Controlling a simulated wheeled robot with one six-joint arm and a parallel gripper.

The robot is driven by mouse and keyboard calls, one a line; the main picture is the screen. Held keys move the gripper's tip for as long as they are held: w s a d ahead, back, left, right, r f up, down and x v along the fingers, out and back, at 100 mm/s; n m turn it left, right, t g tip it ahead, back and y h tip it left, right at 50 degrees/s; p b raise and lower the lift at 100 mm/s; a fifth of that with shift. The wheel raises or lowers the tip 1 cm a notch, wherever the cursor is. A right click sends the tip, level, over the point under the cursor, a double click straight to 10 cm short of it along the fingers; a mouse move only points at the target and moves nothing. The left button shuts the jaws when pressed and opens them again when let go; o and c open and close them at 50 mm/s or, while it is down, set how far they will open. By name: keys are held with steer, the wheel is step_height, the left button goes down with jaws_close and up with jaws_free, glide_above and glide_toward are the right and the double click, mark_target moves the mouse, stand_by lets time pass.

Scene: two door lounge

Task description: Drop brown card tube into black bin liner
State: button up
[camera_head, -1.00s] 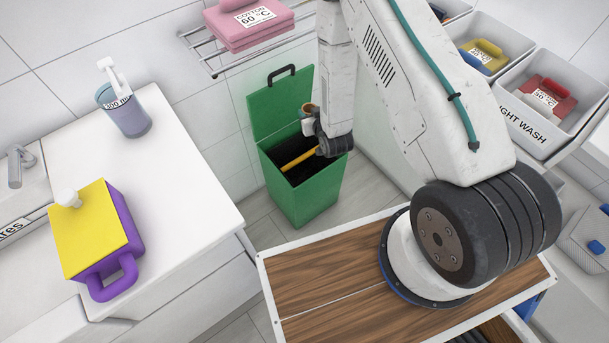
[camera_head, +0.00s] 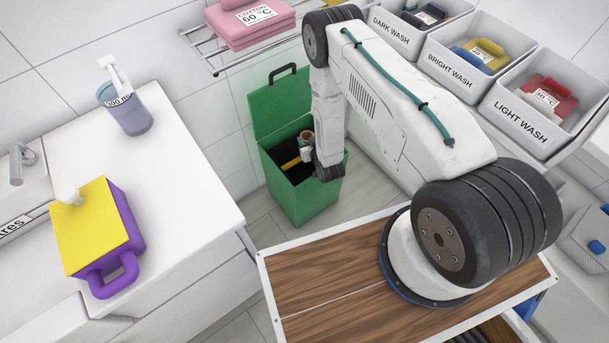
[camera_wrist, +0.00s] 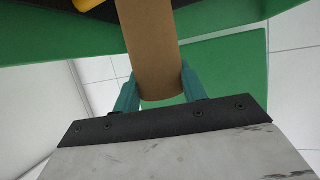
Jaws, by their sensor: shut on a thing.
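The brown card tube (camera_wrist: 150,45) is between the teal fingers of my gripper (camera_wrist: 158,88) in the wrist view. In the head view the tube's open end (camera_head: 307,134) shows small beside my wrist, and my arm hides much of the gripper. The black bin liner (camera_head: 303,174) lines the open green bin (camera_head: 305,202). My gripper and the tube are at the bin's opening. In the wrist view a dark patch of the liner (camera_wrist: 40,18) shows past the tube. I cannot tell whether the tube touches the liner.
A yellow stick-like thing (camera_head: 291,163) shows at the bin's opening. The raised green lid (camera_head: 280,105) stands behind it. A white counter (camera_head: 175,205) with a purple and yellow container (camera_head: 92,235) is at the left. Labelled wash bins (camera_head: 525,125) stand at the upper right.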

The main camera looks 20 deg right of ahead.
steer(key=shift+f, duration=0.2)
steer(key=o, duration=1)
steer(key=shift+v, duration=3.9)
